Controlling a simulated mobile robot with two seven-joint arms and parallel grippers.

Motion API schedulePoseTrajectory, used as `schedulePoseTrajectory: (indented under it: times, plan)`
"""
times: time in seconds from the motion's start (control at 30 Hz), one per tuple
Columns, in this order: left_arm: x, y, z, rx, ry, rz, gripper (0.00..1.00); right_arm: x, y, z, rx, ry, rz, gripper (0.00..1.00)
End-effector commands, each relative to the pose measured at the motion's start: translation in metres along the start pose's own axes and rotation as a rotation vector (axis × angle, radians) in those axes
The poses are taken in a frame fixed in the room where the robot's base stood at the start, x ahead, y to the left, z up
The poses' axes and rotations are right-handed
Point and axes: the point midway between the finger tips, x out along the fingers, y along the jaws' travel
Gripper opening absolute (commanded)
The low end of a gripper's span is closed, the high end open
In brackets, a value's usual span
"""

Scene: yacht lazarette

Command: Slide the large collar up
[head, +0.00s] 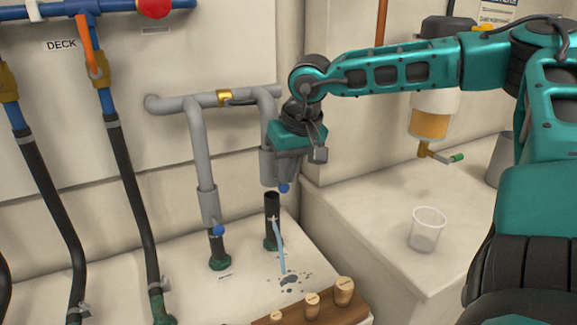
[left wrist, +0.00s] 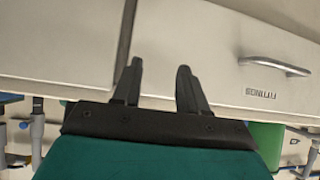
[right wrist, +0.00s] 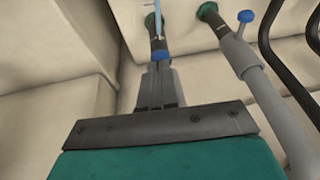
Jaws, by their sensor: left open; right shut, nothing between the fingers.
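A wide grey collar (head: 269,170) with a blue knob (head: 284,188) sits around the right branch of the grey pipe. Below it stands an open black stub (head: 272,206), apart from the collar, with water running down from it. A narrower grey collar (head: 209,206) sits low on the left branch, over its own stub. My right gripper (right wrist: 160,88) is shut and empty, pointing down at the wide collar. Its fingers are mostly hidden in the head view; I cannot tell whether they touch. My left gripper (left wrist: 160,66) is open and empty before a pale drawer front.
A small puddle (head: 290,280) lies by the stub. A wooden rack with plugs (head: 312,305) is at the front. A clear cup (head: 427,229) stands on the right ledge. Black hoses (head: 130,190) hang at the left.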

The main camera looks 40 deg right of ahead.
Motion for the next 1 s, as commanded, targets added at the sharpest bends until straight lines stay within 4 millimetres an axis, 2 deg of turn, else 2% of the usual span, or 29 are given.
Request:
schedulePoseTrajectory:
  times: [0.23,0.37,0.8,1.0]
  plan:
    - [-0.001,0.000,-0.006,0.002,0.013,0.000,0.43,-0.003,0.000,-0.001,0.000,0.001,-0.001,0.00]
    - [-0.002,0.000,-0.006,0.003,0.014,0.000,0.43,-0.016,0.000,-0.001,0.000,0.003,-0.001,0.00]
    - [-0.005,-0.004,-0.006,0.009,0.005,-0.009,0.43,-0.104,0.000,-0.001,0.000,0.005,-0.002,0.00]
    - [-0.007,-0.005,-0.007,0.009,0.009,-0.013,0.43,-0.126,0.000,-0.001,0.000,0.002,0.001,0.00]
